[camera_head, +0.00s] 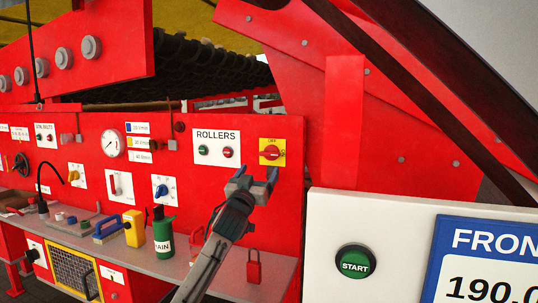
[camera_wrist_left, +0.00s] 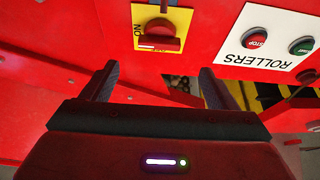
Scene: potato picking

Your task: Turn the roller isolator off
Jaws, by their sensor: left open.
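The roller isolator (camera_head: 271,152) is a red rotary handle on a yellow plate, on the red panel right of the white ROLLERS plate (camera_head: 217,148). In the left wrist view the isolator (camera_wrist_left: 158,36) appears upside down, its red handle crosswise and "ON" readable at the plate's side. My left gripper (camera_head: 258,178) is open and empty, just below the isolator and apart from it. In the left wrist view its two fingers (camera_wrist_left: 155,85) point toward the panel, with the isolator beyond and between them. My right gripper is not in view.
A green START button (camera_head: 355,261) sits on a white box at the front right. The panel space around the isolator is clear.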

